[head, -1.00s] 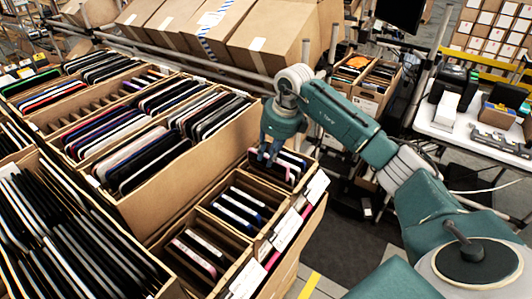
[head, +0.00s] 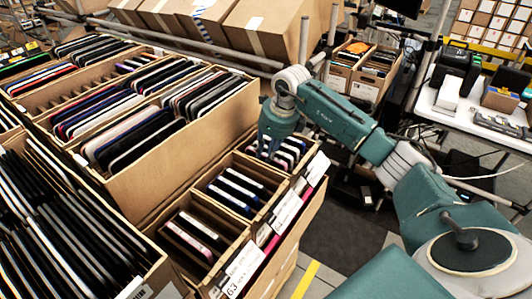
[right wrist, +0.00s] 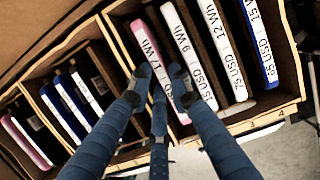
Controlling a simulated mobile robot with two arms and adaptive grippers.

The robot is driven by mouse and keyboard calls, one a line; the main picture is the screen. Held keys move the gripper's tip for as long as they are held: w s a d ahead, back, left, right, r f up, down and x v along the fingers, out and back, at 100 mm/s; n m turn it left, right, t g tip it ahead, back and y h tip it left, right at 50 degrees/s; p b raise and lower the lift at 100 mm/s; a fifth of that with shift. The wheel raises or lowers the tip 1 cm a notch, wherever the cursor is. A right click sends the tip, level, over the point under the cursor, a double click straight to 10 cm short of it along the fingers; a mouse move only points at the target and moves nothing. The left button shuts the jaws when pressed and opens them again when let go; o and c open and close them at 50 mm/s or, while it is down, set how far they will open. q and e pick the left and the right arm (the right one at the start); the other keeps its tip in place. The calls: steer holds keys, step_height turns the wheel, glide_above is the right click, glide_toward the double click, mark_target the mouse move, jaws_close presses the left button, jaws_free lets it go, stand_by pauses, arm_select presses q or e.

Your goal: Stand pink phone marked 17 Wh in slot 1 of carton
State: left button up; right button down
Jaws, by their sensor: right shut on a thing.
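The pink phone marked 17 Wh (right wrist: 147,45) stands at the left end of the back compartment of the carton (right wrist: 250,120) in the right wrist view. My right gripper (right wrist: 160,74) is shut on its upper edge, and its fingers hide part of the label. The phone's lower part is hidden, so I cannot tell whether it touches the bottom. In the head view my right gripper (head: 267,148) reaches down into the back compartment of the carton (head: 222,246) and hides the phone. My left gripper is in neither view.
White phones marked 9 Wh (right wrist: 188,55) and 12 Wh (right wrist: 220,50) and a blue one marked 15 Wh (right wrist: 262,45) stand right of it. Dividers separate them. Blue-edged phones (head: 236,188) and pink-edged phones (head: 195,228) fill nearer compartments. A taller carton (head: 190,140) stands close on the left.

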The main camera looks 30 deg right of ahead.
steer(key=shift+f, duration=0.3)
stand_by(0.5)
stand_by(0.3)
steer(key=c, duration=1.5)
jaws_free()
steer(key=shift+r, duration=0.1)
steer(key=p+v, duration=0.2)
steer(key=v, duration=0.4)
steer(key=w+p+v, duration=0.1)
steer(key=p+v, duration=0.2)
steer(key=v, duration=0.4)
steer(key=w+a+p+v, duration=0.1)
steer(key=p+v, duration=0.1)
steer(key=v, duration=0.5)
steer(key=shift+s+r, duration=0.1)
steer(key=shift+r, duration=0.45)
